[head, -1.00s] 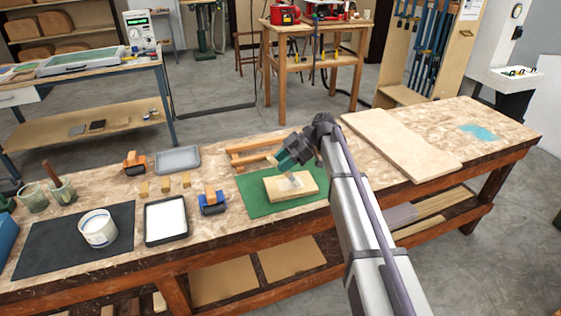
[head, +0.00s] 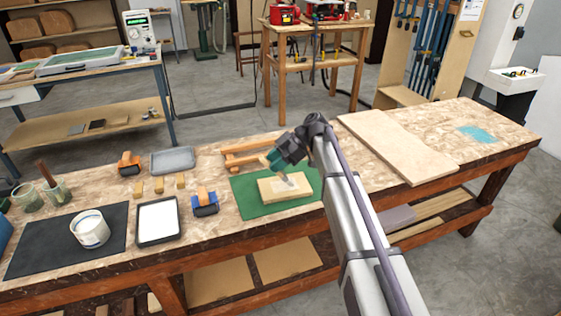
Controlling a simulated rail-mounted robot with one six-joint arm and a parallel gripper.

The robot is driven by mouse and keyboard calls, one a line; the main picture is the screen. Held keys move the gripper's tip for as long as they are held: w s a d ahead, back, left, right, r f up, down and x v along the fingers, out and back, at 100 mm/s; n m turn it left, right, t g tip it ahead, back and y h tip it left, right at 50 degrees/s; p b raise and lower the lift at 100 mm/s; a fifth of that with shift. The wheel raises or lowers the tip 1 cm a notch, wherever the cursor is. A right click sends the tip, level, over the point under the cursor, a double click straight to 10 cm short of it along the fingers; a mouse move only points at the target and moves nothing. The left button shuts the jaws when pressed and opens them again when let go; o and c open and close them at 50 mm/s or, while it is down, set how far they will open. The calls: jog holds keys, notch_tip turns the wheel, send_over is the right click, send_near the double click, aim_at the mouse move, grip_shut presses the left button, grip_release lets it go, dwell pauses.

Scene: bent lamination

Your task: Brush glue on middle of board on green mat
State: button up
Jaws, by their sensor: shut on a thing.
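A pale wooden board (head: 272,191) lies flat on the green mat (head: 248,208) near the middle of the workbench. My gripper (head: 285,166) is just above the board, tilted down over it. It is shut on a brush (head: 288,178), of which only a small part shows; its tip is at or just above the middle of the board. A whitish patch (head: 297,184) shows on the board near the tip. I cannot tell whether the bristles touch the wood.
A white tub (head: 91,229) stands on a black mat (head: 40,247) at the left. A black-rimmed tray (head: 158,222) and a blue tool with a wooden top (head: 205,201) are left of the green mat. A wooden frame (head: 243,146) lies behind it, a large sheet (head: 400,147) to the right.

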jog(key=a, duration=0.6)
jog(key=shift+w+d, duration=0.35)
jog(key=shift+d, duration=1.15)
jog(key=shift+w+d, duration=0.3)
jog(key=shift+d, duration=1.25)
jog(key=shift+w+d, duration=0.35)
jog(key=shift+d, duration=1.15)
jog(key=shift+d+r, duration=0.25)
jog(key=shift+d, duration=0.05)
notch_tip(320, 180, up, 8)
jog(key=p, duration=0.7)
jog(key=shift+y, duration=0.4)
jog(key=shift+a+f, duration=0.1)
jog(key=shift+f, duration=0.05)
jog(key=s+a, duration=0.5)
jog(key=a, duration=0.5)
notch_tip(320, 180, down, 6)
jog(key=b, duration=0.6)
jog(key=shift+d+f, duration=0.15)
jog(key=shift+f, duration=0.1)
